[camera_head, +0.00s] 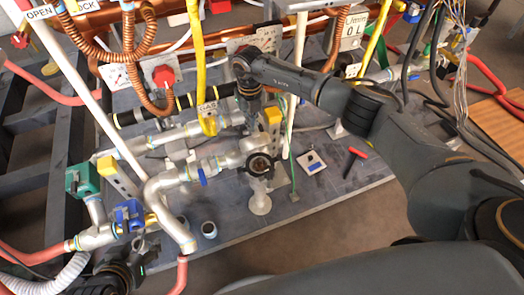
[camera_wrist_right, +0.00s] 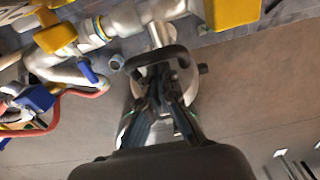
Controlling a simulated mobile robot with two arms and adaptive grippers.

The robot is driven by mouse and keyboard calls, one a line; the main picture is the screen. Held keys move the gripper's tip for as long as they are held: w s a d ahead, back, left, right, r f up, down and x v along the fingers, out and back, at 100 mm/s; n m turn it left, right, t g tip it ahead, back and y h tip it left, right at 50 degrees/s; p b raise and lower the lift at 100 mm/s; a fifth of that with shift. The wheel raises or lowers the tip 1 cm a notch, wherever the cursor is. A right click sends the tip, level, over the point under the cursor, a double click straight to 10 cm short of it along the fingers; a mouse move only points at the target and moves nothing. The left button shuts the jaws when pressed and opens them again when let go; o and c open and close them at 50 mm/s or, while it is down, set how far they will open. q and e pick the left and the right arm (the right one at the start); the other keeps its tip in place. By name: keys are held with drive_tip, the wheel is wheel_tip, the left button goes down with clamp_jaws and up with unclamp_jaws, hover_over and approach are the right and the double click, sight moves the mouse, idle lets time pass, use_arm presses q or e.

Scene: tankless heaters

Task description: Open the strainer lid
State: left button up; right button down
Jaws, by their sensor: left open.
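The strainer lid (camera_head: 259,164) shows in the head view as a dark ring on the grey pipework at the middle of the bench. In the right wrist view its black loop handle (camera_wrist_right: 158,54) lies just ahead of my right gripper (camera_wrist_right: 164,105). The two fingers point at the handle; I cannot tell whether they touch it or how far they are apart. In the head view my right arm reaches in from the right above the pipes, and its fingers are not clear there. My left gripper (camera_head: 140,253) is at the lower left, open and away from the lid.
Grey pipes with blue (camera_head: 130,213) and green (camera_head: 82,180) valves stand left of the lid. A small cup (camera_head: 209,229) stands near the bench's front edge. A red tool (camera_head: 357,152) lies at the right. Hoses and cables crowd the back.

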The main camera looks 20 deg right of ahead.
use_arm(q)
drive_tip(key=shift+w+d+r, duration=0.15)
drive_tip(key=shift+w+r, duration=0.1)
drive_tip(key=shift+w, duration=0.3)
use_arm(e)
drive_tip(key=shift+w, duration=0.35)
use_arm(q)
drive_tip(key=shift+r, duration=0.1)
use_arm(e)
drive_tip(key=shift+s, duration=0.15)
